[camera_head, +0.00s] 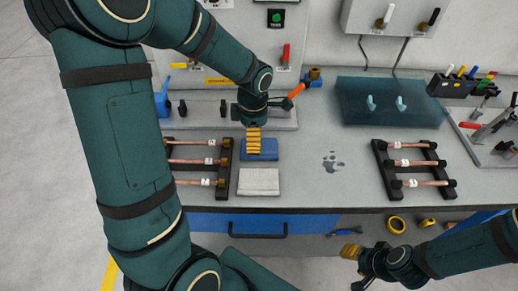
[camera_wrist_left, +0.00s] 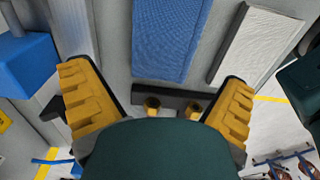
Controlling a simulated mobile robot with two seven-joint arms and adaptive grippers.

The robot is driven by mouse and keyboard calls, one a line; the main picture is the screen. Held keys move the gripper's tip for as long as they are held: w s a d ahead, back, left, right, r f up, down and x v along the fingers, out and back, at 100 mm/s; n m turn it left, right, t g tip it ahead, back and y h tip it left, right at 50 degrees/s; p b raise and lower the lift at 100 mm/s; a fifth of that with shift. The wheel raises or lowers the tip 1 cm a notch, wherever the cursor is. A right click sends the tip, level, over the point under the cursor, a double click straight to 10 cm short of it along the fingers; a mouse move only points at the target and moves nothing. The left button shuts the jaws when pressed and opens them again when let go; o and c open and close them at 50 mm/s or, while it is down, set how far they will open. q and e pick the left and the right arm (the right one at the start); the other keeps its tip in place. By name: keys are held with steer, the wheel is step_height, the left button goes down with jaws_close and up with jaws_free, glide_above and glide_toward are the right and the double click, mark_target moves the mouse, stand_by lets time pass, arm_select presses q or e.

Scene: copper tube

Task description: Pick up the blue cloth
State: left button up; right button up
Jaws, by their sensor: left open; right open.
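The blue cloth (camera_head: 266,156) lies folded flat on the grey bench, just behind a white cloth (camera_head: 259,182). My left gripper (camera_head: 253,141) is above the blue cloth and hides part of it. In the left wrist view the blue cloth (camera_wrist_left: 170,36) lies beyond the open yellow fingers of the left gripper (camera_wrist_left: 158,76), with nothing between them. The white cloth (camera_wrist_left: 254,42) is to its right there. My right gripper (camera_head: 352,262) is open and empty, low in front of the bench at the right.
Racks of copper tubes stand left (camera_head: 169,160) and right (camera_head: 383,158) of the cloths. A dark translucent blue case (camera_head: 390,111) is at the back right. An orange-handled tool (camera_head: 297,91) is near the left wrist.

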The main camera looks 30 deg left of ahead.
arm_select(q)
step_height(320, 180, down, 5)
steer(key=shift+d+f+b, duration=0.1)
steer(key=shift+b, duration=0.35)
steer(key=shift+c, duration=0.3)
steer(key=c, duration=0.9)
steer(key=shift+c, duration=0.3)
step_height(320, 180, up, 10)
steer(key=p, duration=0.2)
